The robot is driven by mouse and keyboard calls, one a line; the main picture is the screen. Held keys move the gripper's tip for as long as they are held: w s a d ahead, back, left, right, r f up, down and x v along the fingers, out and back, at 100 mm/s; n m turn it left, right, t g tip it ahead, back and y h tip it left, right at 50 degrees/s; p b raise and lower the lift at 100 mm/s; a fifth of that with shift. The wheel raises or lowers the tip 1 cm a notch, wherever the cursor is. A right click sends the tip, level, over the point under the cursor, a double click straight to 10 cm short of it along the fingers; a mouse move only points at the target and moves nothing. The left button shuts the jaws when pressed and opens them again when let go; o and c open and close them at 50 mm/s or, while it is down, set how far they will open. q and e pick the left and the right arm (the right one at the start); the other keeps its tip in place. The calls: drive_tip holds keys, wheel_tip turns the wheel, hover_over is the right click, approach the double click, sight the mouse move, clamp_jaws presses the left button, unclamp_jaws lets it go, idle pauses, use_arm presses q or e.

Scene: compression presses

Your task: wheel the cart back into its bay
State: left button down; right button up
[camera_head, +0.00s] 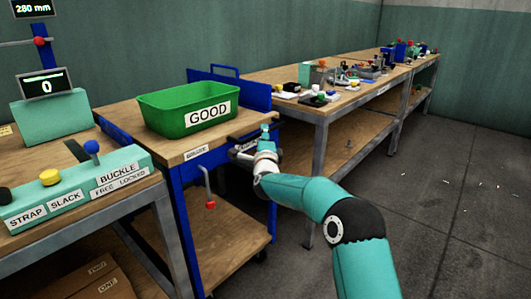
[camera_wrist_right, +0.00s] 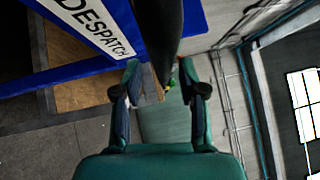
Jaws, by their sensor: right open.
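The cart has a blue frame and wooden top (camera_head: 115,112), and stands between the left bench and the long bench. A green bin labelled GOOD (camera_head: 190,107) sits on it. My right gripper (camera_head: 262,143) is at the cart's right front corner; its open fingers (camera_wrist_right: 158,85) also show in the right wrist view. There, a dark bar (camera_wrist_right: 160,35) reaches down between the fingertips, beside the cart's DESPATCH label (camera_wrist_right: 92,22). I cannot tell whether the fingers touch the bar. A red-knobbed lever (camera_head: 210,204) hangs on the cart's front. My left gripper is not in view.
The left bench (camera_head: 88,218) carries a teal button panel (camera_head: 75,187) and stands close to the cart. The long bench (camera_head: 285,75) with several small items stands behind and to the right. Floor (camera_head: 450,190) on the right is mostly clear.

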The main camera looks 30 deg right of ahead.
drive_tip(key=v, duration=0.9)
drive_tip(key=shift+s+a+f, duration=0.1)
